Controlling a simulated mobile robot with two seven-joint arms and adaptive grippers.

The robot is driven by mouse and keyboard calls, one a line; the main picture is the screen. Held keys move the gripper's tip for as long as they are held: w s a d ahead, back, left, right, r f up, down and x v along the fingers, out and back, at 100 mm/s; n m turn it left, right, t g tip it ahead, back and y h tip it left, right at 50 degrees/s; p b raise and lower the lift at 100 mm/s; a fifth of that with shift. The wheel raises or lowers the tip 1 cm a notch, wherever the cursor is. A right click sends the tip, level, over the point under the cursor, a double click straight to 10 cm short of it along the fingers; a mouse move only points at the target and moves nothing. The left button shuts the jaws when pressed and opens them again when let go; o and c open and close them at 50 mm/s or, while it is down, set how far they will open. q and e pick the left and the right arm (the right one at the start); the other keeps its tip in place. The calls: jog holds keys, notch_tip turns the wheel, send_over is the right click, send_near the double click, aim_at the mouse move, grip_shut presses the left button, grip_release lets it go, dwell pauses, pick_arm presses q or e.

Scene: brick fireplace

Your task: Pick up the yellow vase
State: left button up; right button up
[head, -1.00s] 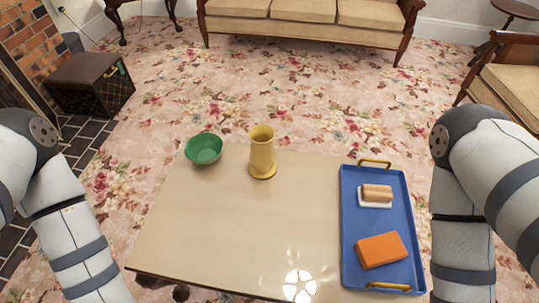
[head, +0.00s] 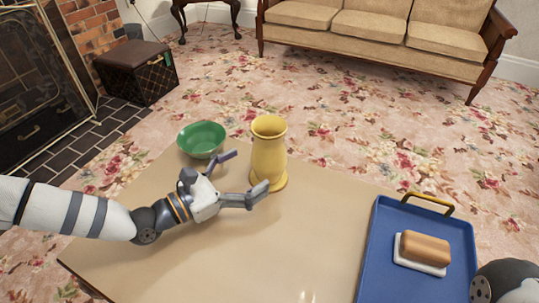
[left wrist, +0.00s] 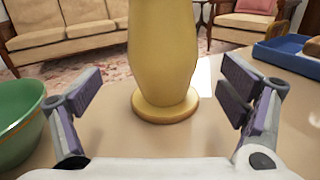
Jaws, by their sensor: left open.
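The yellow vase (head: 268,155) stands upright on the table (head: 215,245), near its far edge. It also shows in the left wrist view (left wrist: 162,55), straight ahead, its top cut off by the frame. My left gripper (head: 243,174) is open and empty, just left of the vase in the head view. In the left wrist view its two fingers (left wrist: 165,105) are spread, one on each side of the vase's lower part, with the round foot a little beyond them. My right gripper is not in view.
A green bowl (head: 202,139) stands close behind my left gripper, left of the vase. A blue tray (head: 385,250) with a brown-topped block on a white dish (head: 423,251) lies at the right. The table between vase and tray is clear.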

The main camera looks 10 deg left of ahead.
aim_at(268, 160)
pick_arm(q)
jog(key=b+x, duration=0.1)
jog(key=x, duration=0.4)
jog(key=shift+w+d, duration=0.2)
jog(key=shift+d, duration=0.15)
jog(key=c, duration=1.5)
jog(key=shift+r, duration=0.1)
jog(key=shift+c, duration=0.2)
